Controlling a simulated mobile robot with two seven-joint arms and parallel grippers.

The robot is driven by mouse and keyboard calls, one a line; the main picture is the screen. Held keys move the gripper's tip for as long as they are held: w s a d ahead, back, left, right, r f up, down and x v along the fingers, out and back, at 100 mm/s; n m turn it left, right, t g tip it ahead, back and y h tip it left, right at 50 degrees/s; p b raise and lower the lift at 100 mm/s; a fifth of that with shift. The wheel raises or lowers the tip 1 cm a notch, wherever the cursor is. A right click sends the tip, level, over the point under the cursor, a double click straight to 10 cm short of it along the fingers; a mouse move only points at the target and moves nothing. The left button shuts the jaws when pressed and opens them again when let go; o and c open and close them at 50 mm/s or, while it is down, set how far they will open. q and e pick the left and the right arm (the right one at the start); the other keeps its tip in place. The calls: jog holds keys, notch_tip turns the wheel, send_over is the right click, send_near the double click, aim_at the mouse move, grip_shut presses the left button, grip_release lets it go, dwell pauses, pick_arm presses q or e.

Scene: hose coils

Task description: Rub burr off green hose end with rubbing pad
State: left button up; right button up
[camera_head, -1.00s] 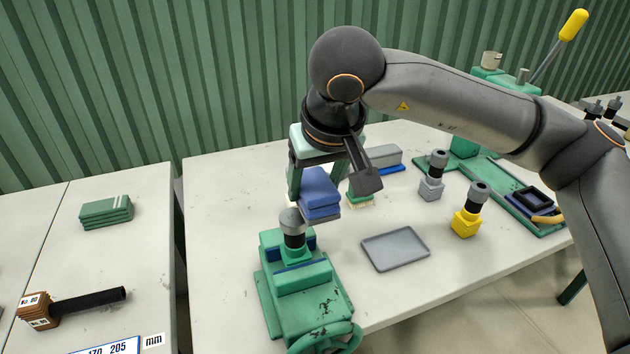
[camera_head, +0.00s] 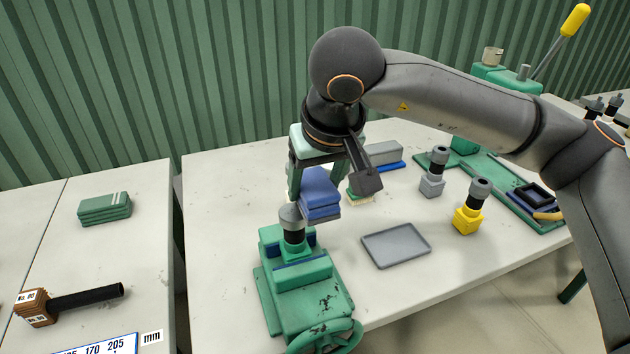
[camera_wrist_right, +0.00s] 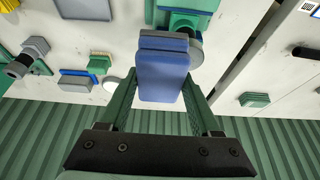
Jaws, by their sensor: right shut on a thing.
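The green hose end (camera_head: 292,228) stands upright in the jaws of a green vise (camera_head: 308,299). It has a green base, a black middle and a grey round top. My right gripper (camera_head: 322,180) is shut on the blue rubbing pad, which has a grey lower layer (camera_head: 319,194). The pad is right beside the grey top, on its right in the head view; I cannot tell whether they touch. In the right wrist view the pad (camera_wrist_right: 162,75) hides part of the hose end (camera_wrist_right: 195,52). No burr can be made out. My left gripper is not in view.
A grey tray (camera_head: 396,245) lies right of the vise. Grey (camera_head: 434,172) and yellow (camera_head: 470,207) hose ends stand beyond it. A brush (camera_head: 361,197) and a grey-blue block (camera_head: 384,155) lie behind the pad. Green pads (camera_head: 104,208) lie on the left table, past a gap.

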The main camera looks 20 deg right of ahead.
jog(key=a, duration=0.7)
jog(key=shift+s, duration=0.3)
dwell(0.7)
jog(key=shift+d+f, duration=0.1)
jog(key=shift+d, duration=0.55)
jog(key=shift+w+d+b, duration=0.15)
jog(key=shift+d+b, duration=0.2)
jog(key=shift+d, duration=1.1)
jog(key=shift+w+d+b, duration=0.1)
jog(key=shift+d+b, duration=0.25)
jog(key=shift+d, duration=1.1)
jog(key=shift+r+p, duration=2.65)
jog(key=shift+r, duration=0.95)
